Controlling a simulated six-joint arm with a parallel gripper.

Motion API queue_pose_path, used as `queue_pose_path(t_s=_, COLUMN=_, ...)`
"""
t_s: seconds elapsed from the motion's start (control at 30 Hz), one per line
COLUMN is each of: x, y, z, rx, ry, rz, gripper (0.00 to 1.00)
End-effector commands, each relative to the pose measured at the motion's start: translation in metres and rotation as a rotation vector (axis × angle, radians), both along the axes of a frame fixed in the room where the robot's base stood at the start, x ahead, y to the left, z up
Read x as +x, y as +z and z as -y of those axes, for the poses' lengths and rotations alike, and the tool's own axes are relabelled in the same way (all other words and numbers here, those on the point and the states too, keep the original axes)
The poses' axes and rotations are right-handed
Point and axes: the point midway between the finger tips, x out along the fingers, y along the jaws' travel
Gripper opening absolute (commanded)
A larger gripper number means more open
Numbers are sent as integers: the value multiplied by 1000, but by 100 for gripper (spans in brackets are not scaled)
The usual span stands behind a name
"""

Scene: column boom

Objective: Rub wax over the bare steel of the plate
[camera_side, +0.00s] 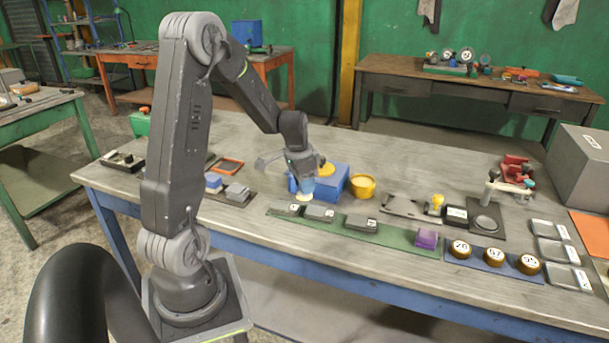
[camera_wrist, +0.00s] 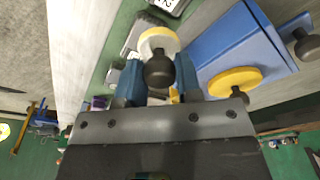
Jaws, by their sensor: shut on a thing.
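My gripper (camera_side: 302,186) is shut on a round pad with a dark knob; its cream-white face (camera_side: 304,197) shows below the fingers. In the wrist view, the blue fingers (camera_wrist: 158,80) stand either side of the knob, with the pad (camera_wrist: 160,39) beyond. The pad is at the near-left side of a blue box (camera_side: 334,184), close above the bench; contact cannot be told. Grey metal blocks (camera_side: 320,212) with labels lie on a green strip (camera_side: 393,235) just in front; a labelled block (camera_wrist: 168,5) also shows in the wrist view. Which piece is the plate is unclear.
A yellow round pad (camera_wrist: 235,82) with a dark knob is at the blue box. A yellow pot (camera_side: 362,186) stands right of it. A purple block (camera_side: 427,239), numbered round tins (camera_side: 494,256) and a red clamp (camera_side: 515,171) are farther right. The bench behind the box is clear.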

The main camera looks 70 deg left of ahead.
Motion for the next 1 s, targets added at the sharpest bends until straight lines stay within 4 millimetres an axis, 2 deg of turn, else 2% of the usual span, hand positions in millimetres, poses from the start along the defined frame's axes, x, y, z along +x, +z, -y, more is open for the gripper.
queue_pose_path(t_s=0.37, x=0, y=-40, z=1, rx=-3, ry=0, rz=-3, gripper=13)
queue_pose_path(t_s=0.4, x=5, y=-34, z=4, rx=2, ry=-4, rz=2, gripper=10)
queue_pose_path(t_s=1.0, x=46, y=-39, z=40, rx=-1, ry=-4, rz=-1, gripper=10)
